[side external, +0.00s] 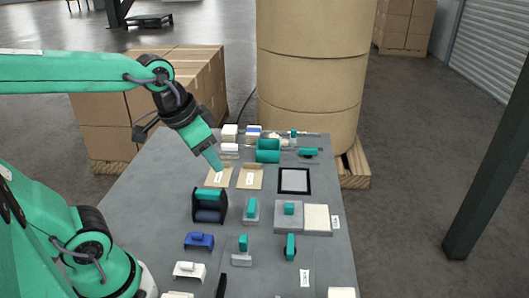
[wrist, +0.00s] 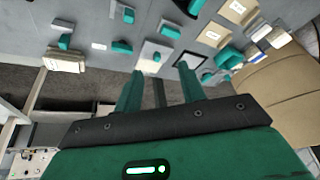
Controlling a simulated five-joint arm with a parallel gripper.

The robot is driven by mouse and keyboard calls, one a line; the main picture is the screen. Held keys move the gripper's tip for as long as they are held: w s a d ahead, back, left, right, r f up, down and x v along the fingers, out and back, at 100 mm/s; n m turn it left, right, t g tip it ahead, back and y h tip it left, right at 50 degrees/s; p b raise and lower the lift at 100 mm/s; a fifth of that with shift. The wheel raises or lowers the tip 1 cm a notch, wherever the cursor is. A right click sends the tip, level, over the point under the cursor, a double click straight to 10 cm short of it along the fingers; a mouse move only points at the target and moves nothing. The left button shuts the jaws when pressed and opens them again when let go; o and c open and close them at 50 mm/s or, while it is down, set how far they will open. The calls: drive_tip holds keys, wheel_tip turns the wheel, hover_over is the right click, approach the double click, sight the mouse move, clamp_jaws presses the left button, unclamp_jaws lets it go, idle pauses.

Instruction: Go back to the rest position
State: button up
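My gripper (side external: 214,162) hangs from my green arm above the far left part of the grey table (side external: 165,215) in the side view, pointing down and to the right. In the wrist view its two green fingers (wrist: 160,73) are spread apart, with nothing held between them. Two flat kraft pieces with white labels, a left one (side external: 220,178) and a right one (side external: 250,179), lie on the table near the fingertips in the side view. The gripper appears clear of the table, but its exact height is hard to tell.
A black holder with a green roller (side external: 208,204), a black-framed pad (side external: 294,181), light square blocks (side external: 317,218) and a blue block (side external: 199,240) stand on the table. Behind are a large kraft roll (side external: 312,75) and stacked cartons (side external: 200,85). Bare tabletop shows at the left.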

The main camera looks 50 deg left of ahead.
drive_tip(key=shift+n+t, duration=0.5)
drive_tip(key=shift+n, duration=0.3)
drive_tip(key=shift+s+a+f, duration=0.15)
drive_tip(key=shift+s, duration=0.95)
drive_tip(key=shift+s+a+f, duration=0.1)
drive_tip(key=shift+s, duration=0.95)
